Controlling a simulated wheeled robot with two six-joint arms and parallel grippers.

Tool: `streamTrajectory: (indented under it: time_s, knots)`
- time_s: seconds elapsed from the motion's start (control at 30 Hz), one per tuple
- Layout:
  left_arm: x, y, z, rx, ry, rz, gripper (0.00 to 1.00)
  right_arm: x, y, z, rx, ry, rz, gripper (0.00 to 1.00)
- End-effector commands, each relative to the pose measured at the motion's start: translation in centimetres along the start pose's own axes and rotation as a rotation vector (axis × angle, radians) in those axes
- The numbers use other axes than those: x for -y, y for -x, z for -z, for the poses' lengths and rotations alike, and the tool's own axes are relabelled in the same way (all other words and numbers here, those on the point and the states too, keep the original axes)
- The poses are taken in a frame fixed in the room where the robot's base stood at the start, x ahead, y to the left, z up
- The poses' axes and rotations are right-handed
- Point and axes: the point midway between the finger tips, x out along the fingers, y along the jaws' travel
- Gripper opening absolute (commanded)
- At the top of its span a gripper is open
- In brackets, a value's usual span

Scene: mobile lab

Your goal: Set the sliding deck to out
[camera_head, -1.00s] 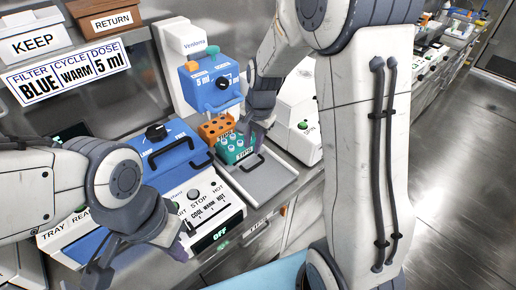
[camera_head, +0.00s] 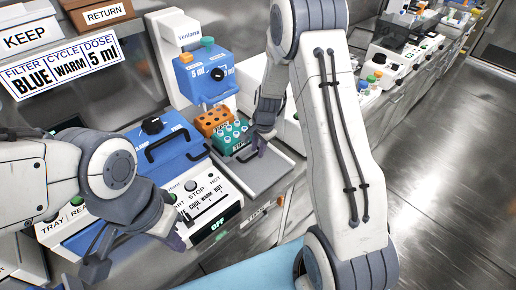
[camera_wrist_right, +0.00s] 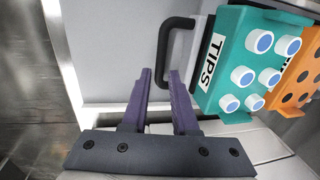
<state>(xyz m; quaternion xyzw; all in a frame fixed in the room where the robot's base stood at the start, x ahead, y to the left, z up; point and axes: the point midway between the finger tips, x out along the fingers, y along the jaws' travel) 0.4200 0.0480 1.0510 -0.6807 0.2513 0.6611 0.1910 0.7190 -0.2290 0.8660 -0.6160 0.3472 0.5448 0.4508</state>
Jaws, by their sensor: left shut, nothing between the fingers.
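The sliding deck (camera_head: 266,174) is a pale grey tray at the foot of a blue and white dispenser. It bears the teal TIPS rack (camera_head: 228,138) and has a black handle. My right gripper (camera_head: 258,150) is low over the deck, by the handle. The right wrist view shows its two purple fingers (camera_wrist_right: 160,98) apart with nothing between them. There the handle (camera_wrist_right: 172,48) is beyond the fingertips and the TIPS rack (camera_wrist_right: 235,70) is to the right. Contact with the handle is not visible. My left gripper (camera_head: 178,242) is shut and empty in front of the heater.
The blue dispenser head (camera_head: 203,75) overhangs the racks. An orange rack (camera_head: 211,121) stands behind the TIPS rack. The blue-lidded heater (camera_head: 170,155), with its own black handle, is left of the deck. The floor (camera_head: 430,200) at the right is clear.

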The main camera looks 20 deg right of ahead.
Motion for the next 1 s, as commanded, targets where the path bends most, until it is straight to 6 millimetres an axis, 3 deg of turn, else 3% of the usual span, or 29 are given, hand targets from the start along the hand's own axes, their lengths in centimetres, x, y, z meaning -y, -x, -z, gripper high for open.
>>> streamTrajectory:
  time_s: [0.2,0.3,1.0]
  knots:
    - [0.0,0.0,0.0,0.0,0.0,0.0,0.0,0.02,-0.04,-0.01,0.0,0.0,0.0,0.27]
    - [0.0,0.0,0.0,0.0,0.0,0.0,0.0,0.02,-0.03,-0.01,0.0,0.0,0.0,0.0]
    - [0.0,0.01,0.0,0.0,0.0,0.0,0.0,0.02,0.02,-0.01,0.0,0.0,0.0,0.0]
